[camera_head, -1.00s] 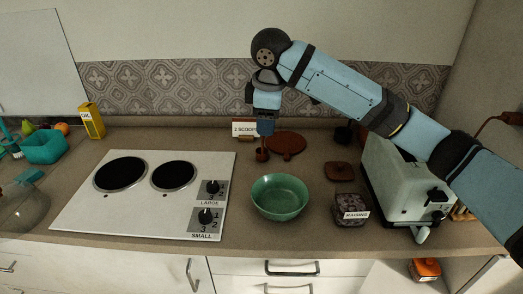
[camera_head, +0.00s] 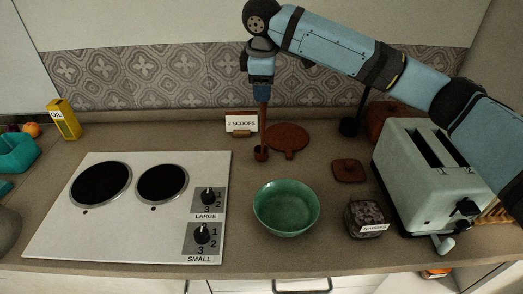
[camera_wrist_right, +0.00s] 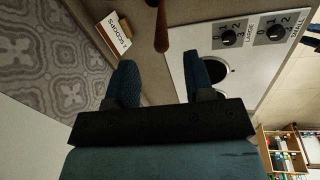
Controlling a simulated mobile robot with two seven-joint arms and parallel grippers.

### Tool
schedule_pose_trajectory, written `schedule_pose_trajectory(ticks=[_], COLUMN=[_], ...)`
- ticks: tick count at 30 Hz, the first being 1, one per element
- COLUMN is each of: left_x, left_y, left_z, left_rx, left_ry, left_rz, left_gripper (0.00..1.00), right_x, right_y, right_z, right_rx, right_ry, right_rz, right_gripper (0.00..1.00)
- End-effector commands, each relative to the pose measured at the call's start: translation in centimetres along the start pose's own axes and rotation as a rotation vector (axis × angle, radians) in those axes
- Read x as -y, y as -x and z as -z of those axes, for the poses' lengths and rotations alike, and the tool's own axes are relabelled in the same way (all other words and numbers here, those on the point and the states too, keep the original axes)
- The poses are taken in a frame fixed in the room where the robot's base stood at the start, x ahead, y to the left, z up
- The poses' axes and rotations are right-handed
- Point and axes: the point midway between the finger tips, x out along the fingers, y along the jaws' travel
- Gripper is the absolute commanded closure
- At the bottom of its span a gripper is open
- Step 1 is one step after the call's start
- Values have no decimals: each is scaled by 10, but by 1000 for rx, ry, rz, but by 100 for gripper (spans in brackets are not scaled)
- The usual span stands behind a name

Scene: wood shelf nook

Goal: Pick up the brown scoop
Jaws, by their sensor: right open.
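The brown scoop (camera_head: 261,153) stands with its small cup on the counter and its long handle pointing up, left of a round reddish-brown board. My right gripper (camera_head: 262,92) is above it, at the top of the handle. In the right wrist view the scoop's handle (camera_wrist_right: 161,28) shows just beyond the fingertips, centred between the two dark blue fingers of my right gripper (camera_wrist_right: 160,62). The fingers are apart, with nothing held between them. My left gripper is not in view.
A "2 SCOOPS" card (camera_head: 241,124) stands behind the scoop. The round board (camera_head: 287,138) lies to its right. A green bowl (camera_head: 286,207), raisin jar (camera_head: 367,219), brown lid (camera_head: 348,170), toaster (camera_head: 420,180) and cooktop (camera_head: 130,220) surround the front area.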

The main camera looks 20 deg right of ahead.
Motion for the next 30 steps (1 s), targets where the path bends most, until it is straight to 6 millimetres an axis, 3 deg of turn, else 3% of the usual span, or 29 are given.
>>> schedule_pose_trajectory(ticks=[8, 18, 26, 30], left_x=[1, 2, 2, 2], left_y=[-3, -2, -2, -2], left_z=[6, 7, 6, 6], left_rx=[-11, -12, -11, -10], left_ry=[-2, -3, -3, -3], left_rz=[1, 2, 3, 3], left_gripper=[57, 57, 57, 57], right_x=[1, 4, 4, 4], right_y=[-24, -68, -71, -71], right_z=[0, -2, -2, -2], right_rx=[0, 0, 0, 0], right_ry=[0, -1, 0, 0], right_rz=[1, 0, 0, 0], right_gripper=[52, 52, 52, 82])
